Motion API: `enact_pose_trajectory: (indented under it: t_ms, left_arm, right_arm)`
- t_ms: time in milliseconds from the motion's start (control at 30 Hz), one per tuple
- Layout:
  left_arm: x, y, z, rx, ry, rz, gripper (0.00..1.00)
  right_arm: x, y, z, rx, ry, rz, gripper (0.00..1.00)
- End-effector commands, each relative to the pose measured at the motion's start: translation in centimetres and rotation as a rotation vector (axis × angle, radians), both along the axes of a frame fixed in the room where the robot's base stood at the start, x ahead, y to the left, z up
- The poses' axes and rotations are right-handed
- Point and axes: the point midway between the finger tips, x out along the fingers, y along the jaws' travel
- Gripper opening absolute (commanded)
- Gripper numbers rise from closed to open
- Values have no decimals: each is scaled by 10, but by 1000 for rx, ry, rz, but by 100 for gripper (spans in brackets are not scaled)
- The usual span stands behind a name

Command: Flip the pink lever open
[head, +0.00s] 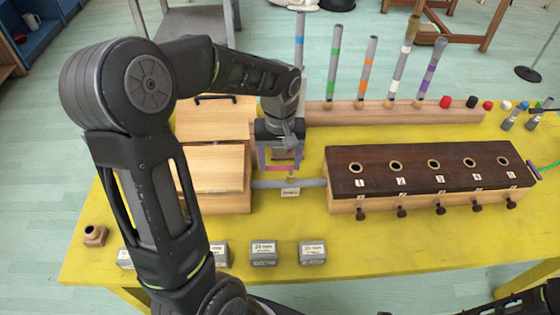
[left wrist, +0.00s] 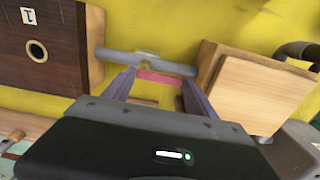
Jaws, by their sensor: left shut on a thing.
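The pink lever (left wrist: 158,78) is a short bar spanning the gap between my left gripper's two purple fingertips in the left wrist view. It sits beside a brass-coloured valve (left wrist: 143,64) on a grey pipe (left wrist: 175,67). In the head view the grey pipe (head: 310,183) runs from the light wooden box (head: 218,200) to the dark-topped wooden chest (head: 345,170). My left gripper (head: 279,168) points down over the pipe, shut on the lever. The gripper and arm partly hide the lever in the head view. My right gripper is not in view.
Several upright tubes with coloured bands (head: 333,65) stand in a long wooden rack (head: 400,114) behind. Small labelled grey blocks (head: 313,253) line the front of the yellow table (head: 380,255).

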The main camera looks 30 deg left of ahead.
Motion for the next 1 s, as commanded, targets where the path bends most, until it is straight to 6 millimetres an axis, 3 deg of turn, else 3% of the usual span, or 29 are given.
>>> enact_pose_trajectory:
  t_ms: [133,167,400,767,1000]
  left_arm:
    - [0,0,0,1,-1,-3,26]
    - [0,0,0,1,-1,-3,69]
    - [0,0,0,1,-1,-1,88]
    - [1,0,5,1,-2,0,88]
    - [1,0,37,1,-7,0,88]
  right_arm:
    - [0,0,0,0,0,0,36]
    - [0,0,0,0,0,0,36]
    - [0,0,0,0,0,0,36]
    - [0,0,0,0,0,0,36]
    - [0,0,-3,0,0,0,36]
